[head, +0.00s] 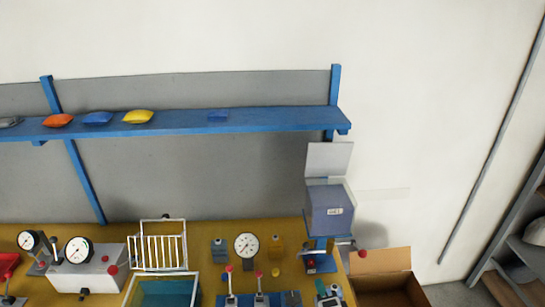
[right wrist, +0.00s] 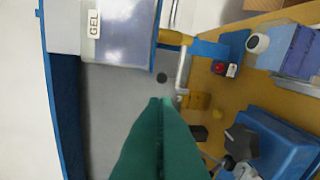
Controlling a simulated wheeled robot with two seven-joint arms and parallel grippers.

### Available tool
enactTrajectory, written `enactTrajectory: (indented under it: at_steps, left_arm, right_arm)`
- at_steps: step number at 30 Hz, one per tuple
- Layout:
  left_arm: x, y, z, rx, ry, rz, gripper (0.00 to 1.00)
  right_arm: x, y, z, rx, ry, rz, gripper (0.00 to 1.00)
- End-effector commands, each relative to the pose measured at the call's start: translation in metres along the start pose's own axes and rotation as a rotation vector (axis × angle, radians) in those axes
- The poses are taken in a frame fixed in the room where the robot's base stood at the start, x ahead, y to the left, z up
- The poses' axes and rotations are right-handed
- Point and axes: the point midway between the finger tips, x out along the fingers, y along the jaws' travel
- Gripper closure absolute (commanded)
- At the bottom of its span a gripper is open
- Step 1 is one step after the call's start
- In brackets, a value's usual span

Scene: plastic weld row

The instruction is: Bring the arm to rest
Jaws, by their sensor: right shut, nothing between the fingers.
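My right gripper (right wrist: 162,103) shows in the right wrist view as two green fingers pressed together, with nothing between them. The fingertips point toward a grey panel, below a box labelled GEL (right wrist: 120,45) and left of a metal rod with a yellow end. Whether the fingertips touch anything cannot be told. In the head view the gripper is hard to make out among the small items at the bottom edge. My left gripper is not in view.
In the head view a labelled bin (head: 330,212) stands at the yellow bench's right end, with an open cardboard box (head: 385,280) beside it. Gauges (head: 246,246), levers and a white rack (head: 160,247) crowd the bench. A blue shelf (head: 270,121) holds coloured packets above.

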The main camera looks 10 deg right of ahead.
Motion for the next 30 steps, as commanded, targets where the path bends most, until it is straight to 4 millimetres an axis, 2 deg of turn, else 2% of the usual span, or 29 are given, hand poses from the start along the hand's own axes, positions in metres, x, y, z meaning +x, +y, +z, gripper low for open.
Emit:
enactTrajectory:
  at_steps: [5, 8, 12, 15, 21, 30]
  left_arm:
    - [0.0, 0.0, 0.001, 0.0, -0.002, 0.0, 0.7]
    - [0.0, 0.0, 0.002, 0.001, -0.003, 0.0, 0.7]
    - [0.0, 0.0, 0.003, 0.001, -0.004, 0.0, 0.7]
    - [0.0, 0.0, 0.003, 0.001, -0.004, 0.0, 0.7]
    - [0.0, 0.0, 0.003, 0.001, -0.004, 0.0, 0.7]
    - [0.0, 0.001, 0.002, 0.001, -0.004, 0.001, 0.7]
  right_arm:
    - [-0.025, -0.007, -0.008, -0.232, 0.123, -0.119, 1.0]
    - [-0.059, -0.015, -0.013, -0.478, 0.26, -0.241, 1.0]
    - [-0.114, -0.025, -0.013, -0.805, 0.465, -0.401, 1.0]
    - [-0.146, -0.029, -0.009, -0.96, 0.576, -0.479, 1.0]
    - [-0.198, -0.029, 0.001, -1.166, 0.75, -0.588, 1.0]
    - [-0.263, -0.023, 0.017, -1.372, 0.973, -0.707, 1.0]
